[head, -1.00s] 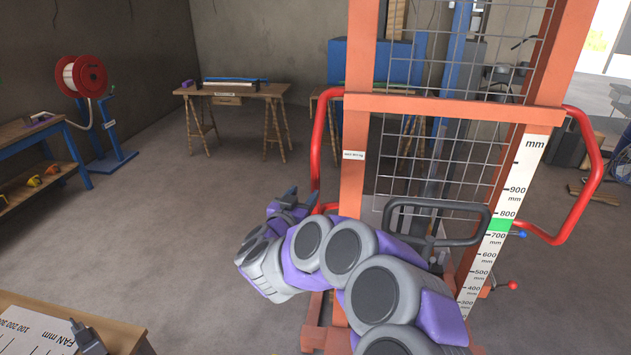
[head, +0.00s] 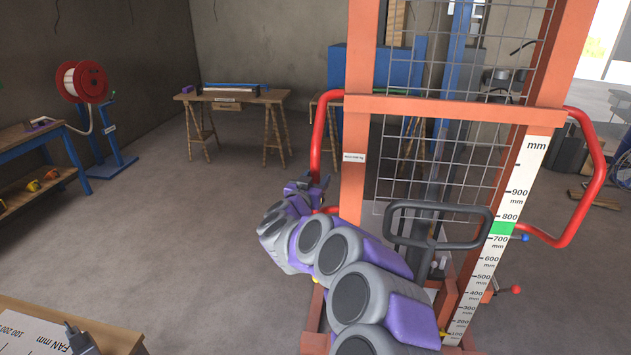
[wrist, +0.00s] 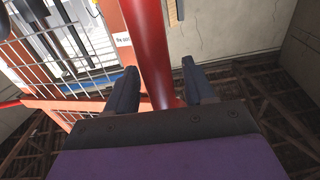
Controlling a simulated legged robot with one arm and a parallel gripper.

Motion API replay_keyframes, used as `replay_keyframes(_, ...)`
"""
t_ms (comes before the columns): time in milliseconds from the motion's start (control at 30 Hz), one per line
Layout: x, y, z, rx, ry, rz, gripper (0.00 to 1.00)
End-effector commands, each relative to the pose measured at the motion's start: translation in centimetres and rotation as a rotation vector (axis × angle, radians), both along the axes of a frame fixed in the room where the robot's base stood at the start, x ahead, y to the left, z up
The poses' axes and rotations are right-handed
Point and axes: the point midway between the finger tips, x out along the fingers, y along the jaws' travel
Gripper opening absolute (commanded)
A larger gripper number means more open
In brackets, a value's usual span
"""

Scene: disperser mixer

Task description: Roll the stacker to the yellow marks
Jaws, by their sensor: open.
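The orange stacker (head: 440,105) stands upright ahead on the right, with a mesh panel, a black handle (head: 438,208) and a white mm scale (head: 512,215). Red tube handles stick out on its left (head: 318,135) and right (head: 597,180). My gripper (head: 315,186) is at the lower part of the left red handle. In the wrist view the red tube (wrist: 147,45) runs between the open fingers (wrist: 160,88). I cannot tell whether either finger touches it. Yellow floor marks are not visible; my arm and the stacker hide part of the floor.
A trestle table (head: 233,97) stands at the back wall. A blue stand with a red reel (head: 92,80) and a blue-legged bench (head: 35,135) are at the left. A wooden table (head: 105,335) is at near left. Bare floor (head: 190,230) lies between.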

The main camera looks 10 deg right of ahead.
Motion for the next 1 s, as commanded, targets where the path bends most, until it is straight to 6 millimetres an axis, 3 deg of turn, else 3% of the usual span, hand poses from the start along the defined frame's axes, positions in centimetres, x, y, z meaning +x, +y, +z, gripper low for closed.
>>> replay_keyframes(133, 0.0, -0.01, 0.02, 0.0, 0.0, 0.0, 0.53)
replay_keyframes(700, -0.01, -0.03, 0.04, 0.0, -0.001, -0.001, 0.0)
replay_keyframes(1000, -0.07, -0.02, 0.08, 0.0, -0.001, -0.001, 0.0)
